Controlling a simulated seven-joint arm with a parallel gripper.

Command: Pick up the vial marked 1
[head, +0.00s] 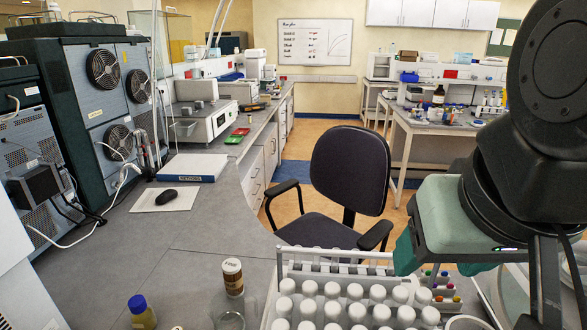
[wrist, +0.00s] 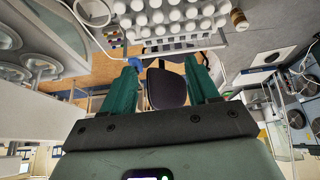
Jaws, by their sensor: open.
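Several white-capped vials (head: 331,290) stand in rows in a rack (head: 335,254) at the bottom of the head view, partly cut off by the frame. They also show as white caps (wrist: 175,15) at the top of the wrist view. No mark 1 is readable on any vial. My gripper (wrist: 160,64) is open and empty, with its two green fingers spread apart in the wrist view. In the head view my gripper shows at the right, above and to the right of the rack, with only part of its fingers visible.
A chair (head: 345,180) stands behind. The grey bench (head: 165,250) is clear at the left middle.

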